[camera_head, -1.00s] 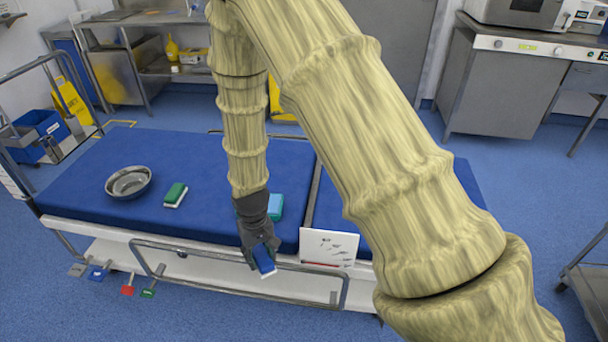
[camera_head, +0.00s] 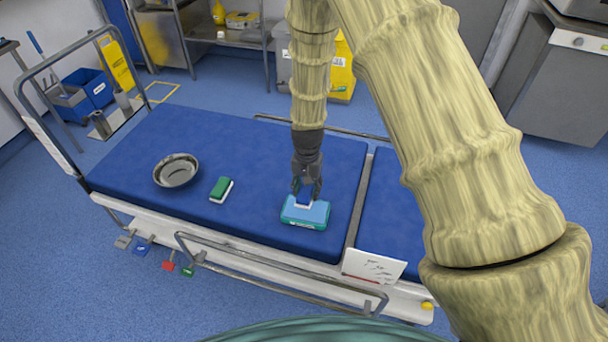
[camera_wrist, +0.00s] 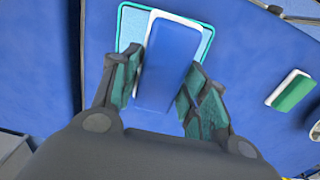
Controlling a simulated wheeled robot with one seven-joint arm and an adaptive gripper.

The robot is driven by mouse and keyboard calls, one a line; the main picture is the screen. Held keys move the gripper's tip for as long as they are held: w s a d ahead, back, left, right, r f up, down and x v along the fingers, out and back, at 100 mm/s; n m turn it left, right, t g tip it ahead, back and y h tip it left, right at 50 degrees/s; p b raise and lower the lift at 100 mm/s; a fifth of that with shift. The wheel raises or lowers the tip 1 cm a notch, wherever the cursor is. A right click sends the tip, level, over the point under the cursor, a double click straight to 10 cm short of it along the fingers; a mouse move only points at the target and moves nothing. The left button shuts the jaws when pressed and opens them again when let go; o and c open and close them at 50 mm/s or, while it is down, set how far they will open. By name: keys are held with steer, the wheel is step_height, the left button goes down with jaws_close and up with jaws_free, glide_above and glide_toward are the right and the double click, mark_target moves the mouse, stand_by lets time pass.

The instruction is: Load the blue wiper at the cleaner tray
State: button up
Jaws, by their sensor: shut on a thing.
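The blue wiper (camera_wrist: 168,64), a blue block with a white layer, is between the fingers of my gripper (camera_head: 306,190). My gripper (camera_wrist: 158,100) is shut on it in the wrist view. The cleaner tray (camera_head: 292,214), light blue with a teal rim, lies on the blue operating table (camera_head: 250,150). It also shows in the wrist view (camera_wrist: 204,42), behind the wiper. The wiper is over the tray in both views. I cannot tell whether it touches the tray. The fingers partly hide the wiper in the head view.
A green and white wiper (camera_head: 220,188) and a steel bowl (camera_head: 176,171) lie left of the tray on the table. A metal side rail (camera_head: 270,287) and a white sign card (camera_head: 374,266) are at the near edge. Table surface around the tray is clear.

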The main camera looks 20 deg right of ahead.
steer(key=shift+f+b, duration=2.5)
steer(key=shift+f, duration=0.45)
steer(key=shift+s+f, duration=0.1)
steer(key=shift+f, duration=0.45)
stand_by(1.0)
steer(key=shift+r, duration=0.1)
steer(key=shift+r+p, duration=2.8)
steer(key=shift+r, duration=0.65)
